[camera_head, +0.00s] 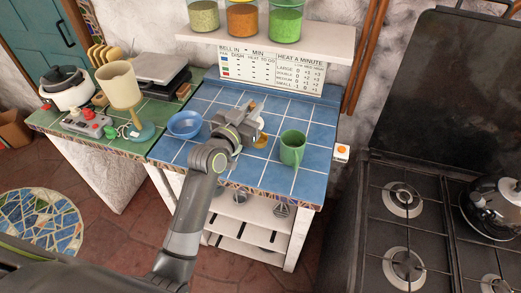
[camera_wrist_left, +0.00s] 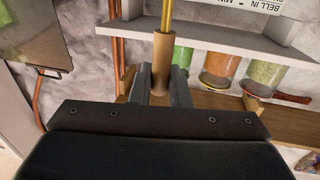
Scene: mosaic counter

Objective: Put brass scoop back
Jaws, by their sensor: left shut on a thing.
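The brass scoop is held in my left gripper (camera_head: 247,120), over the blue tiled counter (camera_head: 215,97). In the left wrist view its brown handle (camera_wrist_left: 162,62) stands between the two fingers of my left gripper (camera_wrist_left: 161,88), which are shut on it. A thin brass shaft (camera_wrist_left: 167,17) runs on from the handle and out of the top of that view. In the head view a small brass-coloured part (camera_head: 262,138) shows just right of the gripper; the gripper hides much of the scoop. My right gripper is in neither view.
A blue bowl (camera_head: 185,124) is left of the gripper and a green mug (camera_head: 292,149) is right of it. A shelf (camera_head: 270,42) with several jars hangs behind, above a chart (camera_head: 270,66). A lamp (camera_head: 122,88) stands at left; a stove (camera_head: 425,220) is at right.

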